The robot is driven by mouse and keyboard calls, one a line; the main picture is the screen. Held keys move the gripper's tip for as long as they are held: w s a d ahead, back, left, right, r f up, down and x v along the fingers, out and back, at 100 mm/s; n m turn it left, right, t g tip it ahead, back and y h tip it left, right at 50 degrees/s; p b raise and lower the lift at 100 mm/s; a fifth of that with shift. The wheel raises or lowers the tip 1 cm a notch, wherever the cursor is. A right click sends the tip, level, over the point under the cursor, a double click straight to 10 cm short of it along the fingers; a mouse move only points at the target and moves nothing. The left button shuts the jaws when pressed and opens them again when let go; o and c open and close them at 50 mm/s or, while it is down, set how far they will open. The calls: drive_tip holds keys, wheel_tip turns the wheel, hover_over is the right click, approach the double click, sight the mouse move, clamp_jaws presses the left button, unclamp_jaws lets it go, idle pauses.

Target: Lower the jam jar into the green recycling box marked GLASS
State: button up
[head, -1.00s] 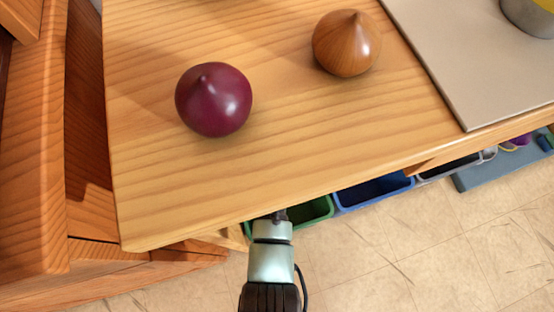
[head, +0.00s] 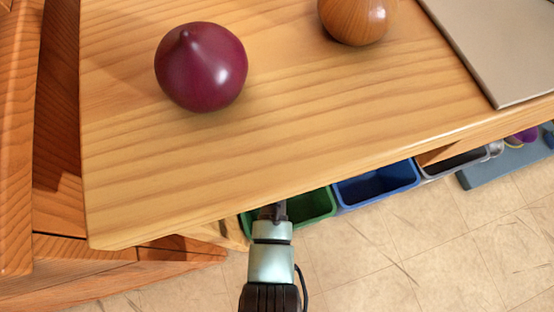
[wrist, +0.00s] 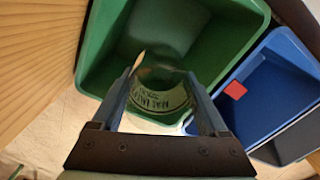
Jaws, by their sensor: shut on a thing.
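The green recycling box (head: 317,206) stands under the table's front edge in the head view, partly hidden by the tabletop and my arm. In the wrist view the green box (wrist: 215,42) opens below my gripper (wrist: 165,76). My gripper is shut on the jam jar (wrist: 163,101), a clear jar with a pale, dark-lettered label, between its two fingers. The jar shows over the near part of the box's opening; its exact height against the rim is hard to tell. The jar is hidden in the head view, and no GLASS marking is readable.
A blue box (head: 375,186) stands right of the green one, with a red piece (wrist: 235,90) inside; a grey box (head: 452,164) follows. The wooden tabletop (head: 260,130) overhangs them, bearing a purple onion-shaped object (head: 201,68) and a brown one (head: 357,18).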

wheel_tip(320, 180, down, 22)
drive_tip(key=b, duration=1.5)
idle(2.2)
drive_tip(key=shift+f+b, duration=0.45)
drive_tip(key=shift+b, duration=0.05)
idle(0.5)
drive_tip(key=o, duration=1.4)
wheel_tip(320, 180, up, 13)
drive_tip(key=p, duration=1)
